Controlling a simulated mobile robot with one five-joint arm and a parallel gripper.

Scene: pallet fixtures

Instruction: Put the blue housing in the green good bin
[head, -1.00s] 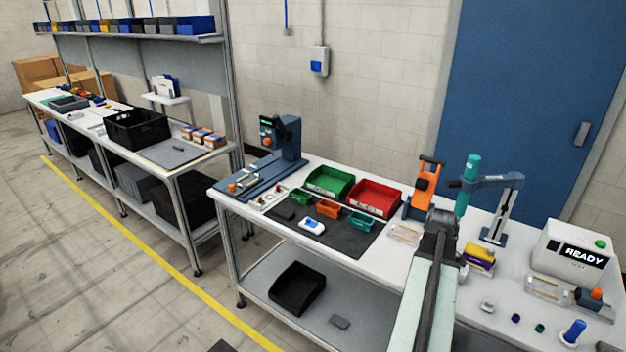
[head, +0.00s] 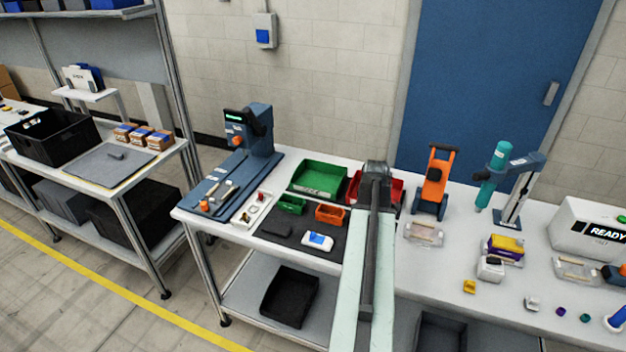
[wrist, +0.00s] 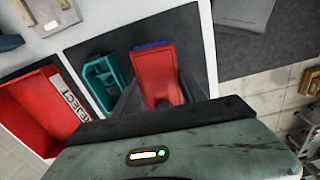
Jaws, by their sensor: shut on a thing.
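The green good bin (head: 320,178) stands at the back of the bench, left of my arm, and looks empty. My gripper (wrist: 158,82) is shut on a piece with a red face and a blue far edge, which I take for the blue housing (wrist: 153,45). In the wrist view it is held over the dark mat (wrist: 190,30), beside a small teal bin (wrist: 103,80). In the head view my arm hides the gripper and the held piece. The red reject bin (head: 397,190) is partly behind my arm; it also shows in the wrist view (wrist: 30,110).
Small green (head: 291,204) and orange (head: 330,214) bins and a white-and-blue device (head: 317,239) are on the mat. A blue press (head: 258,130) stands left of the green bin. An orange fixture (head: 434,182) and a teal-headed stand (head: 497,175) rise to the right.

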